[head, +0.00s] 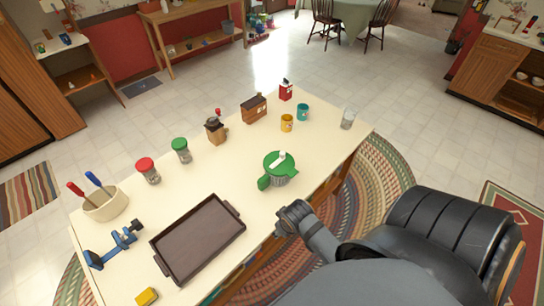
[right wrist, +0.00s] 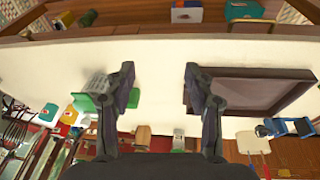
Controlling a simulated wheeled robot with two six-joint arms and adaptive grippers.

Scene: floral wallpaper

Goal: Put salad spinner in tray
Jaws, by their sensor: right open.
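The salad spinner (head: 281,178), a grey basket with a green lid and white handle, stands on the cream table. It also shows at the left of the right wrist view (right wrist: 96,84), partly behind a finger. The dark brown rectangular tray (head: 197,240) lies empty on the table, to the left of and nearer than the spinner. It shows at the right of the right wrist view (right wrist: 262,110). My right gripper (head: 291,216) is at the table's near edge, just below the spinner in the head view. Its fingers (right wrist: 160,68) are apart with nothing between them. My left gripper is not in view.
A utensil holder (head: 104,205), a blue tool (head: 113,247) and a yellow block (head: 147,297) surround the tray's left side. Red-lid (head: 148,170) and green-lid (head: 181,149) jars, a grinder (head: 215,131) and cups line the far edge. The table between spinner and tray is clear.

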